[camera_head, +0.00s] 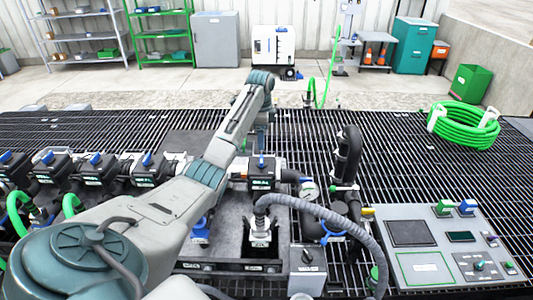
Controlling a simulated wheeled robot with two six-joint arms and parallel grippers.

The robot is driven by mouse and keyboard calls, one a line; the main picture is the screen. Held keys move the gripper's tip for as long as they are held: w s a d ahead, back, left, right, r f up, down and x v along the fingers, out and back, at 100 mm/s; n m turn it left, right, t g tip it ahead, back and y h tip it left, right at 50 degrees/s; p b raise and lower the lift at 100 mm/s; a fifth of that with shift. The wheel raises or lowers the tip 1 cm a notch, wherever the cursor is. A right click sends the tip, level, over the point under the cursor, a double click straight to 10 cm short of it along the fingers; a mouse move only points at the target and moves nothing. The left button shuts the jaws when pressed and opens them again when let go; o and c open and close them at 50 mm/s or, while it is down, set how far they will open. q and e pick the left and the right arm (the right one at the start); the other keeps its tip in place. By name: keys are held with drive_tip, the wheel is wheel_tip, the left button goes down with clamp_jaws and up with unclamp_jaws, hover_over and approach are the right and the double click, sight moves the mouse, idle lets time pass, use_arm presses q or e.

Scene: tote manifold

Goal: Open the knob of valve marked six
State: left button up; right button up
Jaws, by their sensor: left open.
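A row of black valves with blue knobs runs across the grating; their markings are too small to read, so I cannot tell which is six. The valve right of my forearm (264,180) has a small upright blue knob (261,161). Other valves with blue knobs (147,159) (95,158) stand to the left. My left arm comes in from the lower left and bends down at its far end. My left gripper (262,142) is open, just above or behind the right-hand valve's knob, partly hidden by my wrist. I cannot tell whether it touches. My right gripper is not in view.
A grey corrugated hose (335,216) arches right of the valve row. A black pipe (349,155) and a gauge (309,189) stand beside it. A control panel (410,265) is at lower right. A coiled green hose (464,127) lies on open grating at far right.

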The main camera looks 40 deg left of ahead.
sight(262, 158)
use_arm(q)
drive_tip(key=f, duration=0.1)
drive_tip(key=s+f+p, duration=0.1)
drive_tip(key=shift+s+d+f, duration=0.1)
drive_tip(key=shift+f, duration=0.2)
drive_tip(key=f, duration=0.3)
drive_tip(key=w+f+p, duration=0.1)
drive_tip(key=f, duration=0.2)
drive_tip(key=shift+w+f, duration=0.1)
drive_tip(key=shift+s+f, duration=0.25)
drive_tip(key=shift+w+f, duration=0.1)
drive_tip(key=c, duration=1)
